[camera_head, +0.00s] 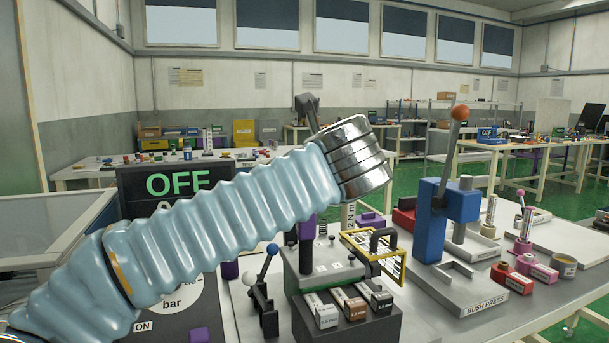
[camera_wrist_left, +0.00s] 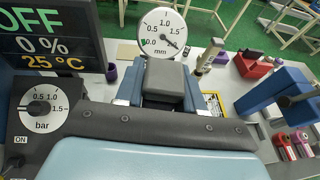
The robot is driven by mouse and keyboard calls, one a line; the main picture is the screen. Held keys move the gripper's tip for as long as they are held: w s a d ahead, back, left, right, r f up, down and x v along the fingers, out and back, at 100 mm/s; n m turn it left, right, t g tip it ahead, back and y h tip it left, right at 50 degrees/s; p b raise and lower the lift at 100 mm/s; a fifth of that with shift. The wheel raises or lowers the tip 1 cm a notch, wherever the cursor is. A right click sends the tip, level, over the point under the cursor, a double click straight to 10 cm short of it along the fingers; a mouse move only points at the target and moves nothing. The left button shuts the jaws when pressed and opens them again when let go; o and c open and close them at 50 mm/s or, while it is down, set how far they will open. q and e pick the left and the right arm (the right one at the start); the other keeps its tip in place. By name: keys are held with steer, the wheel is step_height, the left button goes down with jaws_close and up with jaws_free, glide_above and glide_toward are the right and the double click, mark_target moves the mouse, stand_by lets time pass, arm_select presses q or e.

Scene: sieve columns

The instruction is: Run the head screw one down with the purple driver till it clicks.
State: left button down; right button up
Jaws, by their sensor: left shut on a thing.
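My left arm crosses the head view and hides most of my left gripper there. In the left wrist view the gripper (camera_wrist_left: 164,84) shows as a grey block between blue-grey parts; its fingertips are hidden. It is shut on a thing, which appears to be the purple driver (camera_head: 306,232). The driver's top is hidden. Its tip and the head screw are too small or hidden, so I cannot tell whether they touch. My right gripper is not in view.
A dark screen reading OFF (camera_head: 178,184) stands left. The blue bush press (camera_head: 432,222) stands right. A round mm dial (camera_wrist_left: 163,38) shows in the wrist view.

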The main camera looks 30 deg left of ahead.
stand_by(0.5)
arm_select(q)
steer(key=shift+r+p, duration=0.9)
steer(key=shift+r, duration=1.6)
stand_by(0.4)
